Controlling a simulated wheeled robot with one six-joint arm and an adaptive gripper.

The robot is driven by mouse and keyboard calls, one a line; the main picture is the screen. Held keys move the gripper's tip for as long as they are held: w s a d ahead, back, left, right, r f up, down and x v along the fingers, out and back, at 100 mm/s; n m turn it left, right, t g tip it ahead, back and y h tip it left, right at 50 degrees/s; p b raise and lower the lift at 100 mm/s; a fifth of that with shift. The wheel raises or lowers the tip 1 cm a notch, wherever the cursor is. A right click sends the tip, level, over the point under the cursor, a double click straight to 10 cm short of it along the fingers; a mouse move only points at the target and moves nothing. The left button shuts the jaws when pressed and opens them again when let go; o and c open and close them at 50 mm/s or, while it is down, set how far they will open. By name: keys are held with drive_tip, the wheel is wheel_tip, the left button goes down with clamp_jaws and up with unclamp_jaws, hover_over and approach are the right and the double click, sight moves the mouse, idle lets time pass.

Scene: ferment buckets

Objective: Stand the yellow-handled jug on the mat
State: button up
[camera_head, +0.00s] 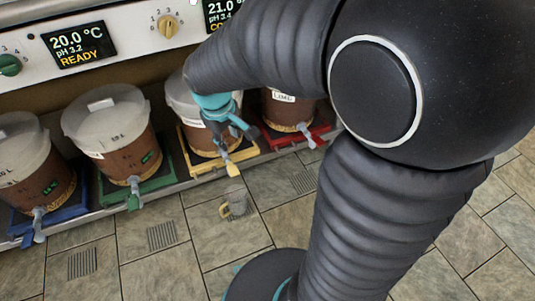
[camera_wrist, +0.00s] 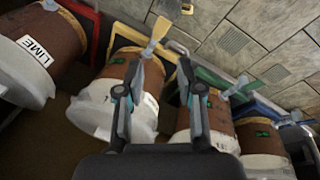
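A small grey, see-through-looking jug with a yellow handle (camera_head: 236,203) stands on the tiled floor, below the bucket on the yellow tray. At the top edge of the wrist view, part of what looks like the same jug (camera_wrist: 174,6) shows, cut off. My gripper (camera_wrist: 157,75) is open and empty, its two dark fingers apart in front of the buckets. In the head view my gripper (camera_head: 233,128) is in front of the yellow-tray bucket, above and apart from the jug. I cannot pick out a mat in either view.
Several brown buckets with taps, such as the green-tray one (camera_head: 125,160), stand in a row on blue, green, yellow (camera_head: 243,155) and red (camera_head: 319,131) trays. A control panel (camera_head: 120,38) with dials is behind. Open tiled floor (camera_head: 220,240) with grilles (camera_head: 162,236) lies in front.

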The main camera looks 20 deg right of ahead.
drive_tip(key=s+d+r+m+t, duration=0.1)
drive_tip(key=s+r+m, duration=0.2)
drive_tip(key=s, duration=0.5)
drive_tip(key=s+d+r+m+t+y, duration=0.1)
drive_tip(key=s+d+r+m+t, duration=0.1)
drive_tip(key=s+r, duration=0.4)
drive_tip(key=s, duration=0.2)
drive_tip(key=shift+s+d+m+y, duration=0.15)
drive_tip(key=shift+s+m+y, duration=0.15)
drive_tip(key=shift+s+m, duration=0.1)
